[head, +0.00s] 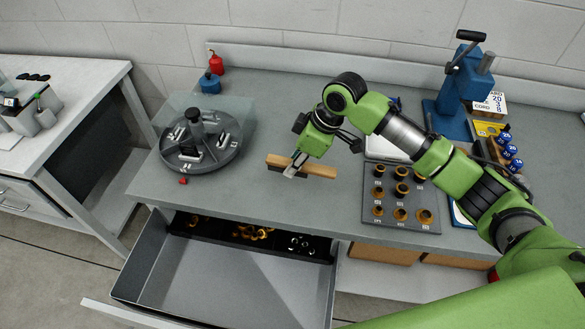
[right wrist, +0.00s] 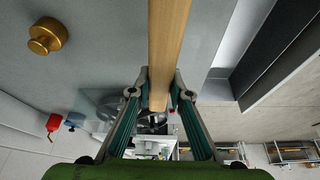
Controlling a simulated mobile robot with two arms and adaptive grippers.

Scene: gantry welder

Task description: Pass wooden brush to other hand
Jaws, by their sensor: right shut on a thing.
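The wooden brush (head: 316,169) shows as a long, pale wooden bar above the grey bench, left of its middle. A dark strip runs along its underside; I cannot tell whether it is bristles or shadow, or whether the brush touches the bench. My right gripper (head: 296,165) reaches down from above and is shut across the bar. In the right wrist view, the wooden brush (right wrist: 167,50) runs from the top edge down between both fingers of the right gripper (right wrist: 161,86). My left gripper is in neither view.
A round grey tray (head: 167,163) with metal parts is to the left on the bench (head: 262,110). A plate with several brass weights (head: 400,214) lies to the right, near a blue press (head: 450,118). An open drawer (head: 235,285) juts out below the front edge.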

